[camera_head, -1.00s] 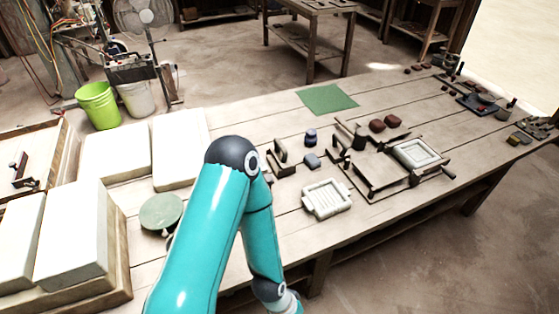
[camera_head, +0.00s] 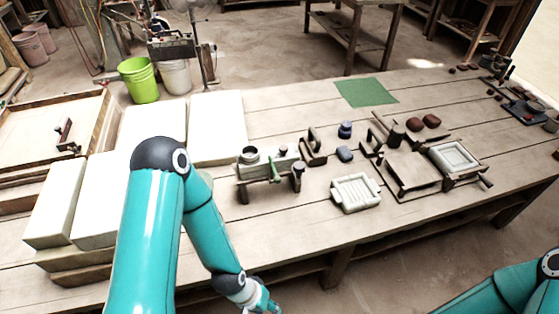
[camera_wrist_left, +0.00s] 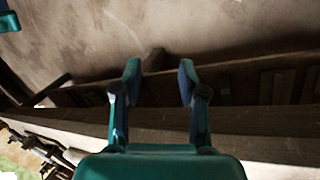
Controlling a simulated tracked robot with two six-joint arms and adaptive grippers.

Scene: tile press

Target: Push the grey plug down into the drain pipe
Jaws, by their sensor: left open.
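I cannot make out a grey plug or a drain pipe for certain. A small wooden stand with a dark open ring (camera_head: 249,154) and a green handle (camera_head: 275,167) is on the table, right of my left arm. My right gripper is out of view.
Large pale blocks (camera_head: 217,127) fill the table's left. A green mat (camera_head: 366,92) lies at the back.

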